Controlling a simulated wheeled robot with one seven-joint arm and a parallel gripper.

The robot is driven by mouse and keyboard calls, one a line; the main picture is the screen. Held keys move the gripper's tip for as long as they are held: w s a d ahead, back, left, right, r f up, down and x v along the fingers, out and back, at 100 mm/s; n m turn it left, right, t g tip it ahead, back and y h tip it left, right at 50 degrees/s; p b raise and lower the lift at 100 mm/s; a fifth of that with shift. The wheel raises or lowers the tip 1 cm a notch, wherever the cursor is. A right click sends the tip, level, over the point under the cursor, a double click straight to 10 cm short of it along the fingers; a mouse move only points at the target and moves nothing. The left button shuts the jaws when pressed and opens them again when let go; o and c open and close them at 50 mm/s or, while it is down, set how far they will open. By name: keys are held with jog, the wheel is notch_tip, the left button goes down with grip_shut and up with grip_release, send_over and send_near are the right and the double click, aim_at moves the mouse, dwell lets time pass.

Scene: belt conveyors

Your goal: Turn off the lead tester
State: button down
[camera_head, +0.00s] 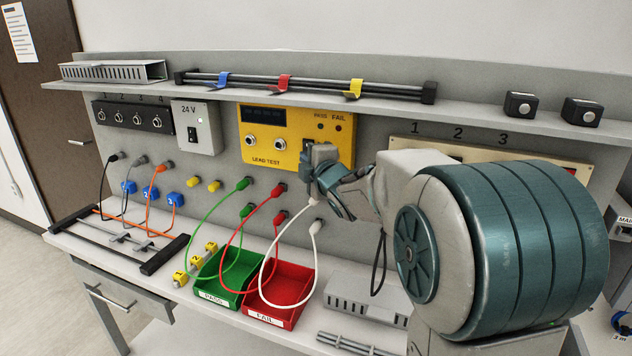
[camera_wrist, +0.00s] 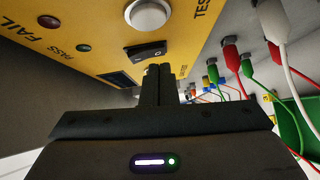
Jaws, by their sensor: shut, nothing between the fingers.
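The lead tester is a yellow panel box (camera_head: 292,118) on the back wall, marked LEAD TEST, with a dark display, two round silver sockets and PASS and FAIL lamps. It fills the upper left of the wrist view (camera_wrist: 90,30). In the head view my gripper (camera_head: 312,152) is at the tester's lower right and hides the switch.
Green, red and white leads (camera_head: 284,215) hang below the tester, close to my gripper. A green PASS bin (camera_head: 212,298) and a red FAIL bin (camera_head: 275,313) stand on the bench. A 24 V box (camera_head: 204,117) is left of the tester. A shelf (camera_head: 240,93) runs above.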

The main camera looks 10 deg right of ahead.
jog(key=s+f+b, duration=0.1)
jog(key=s+b, duration=0.3)
jog(key=s, duration=0.8)
jog(key=shift+s, duration=0.3)
jog(key=shift+d+f, duration=0.1)
jog(key=shift+f, duration=0.05)
jog(key=s+d+f+m+g+h, duration=0.35)
jog(key=s+f+m+g, duration=0.65)
jog(key=s+f+m, duration=0.5)
jog(key=s+a+f+m+g, duration=0.3)
jog(key=s+f+m+g, duration=0.1)
jog(key=s, duration=0.4)
jog(key=shift+s+a+f+m+p, duration=0.3)
jog(key=shift+s+a+f, duration=0.1)
jog(key=shift+f, duration=0.25)
jog(key=shift+y, duration=0.25)
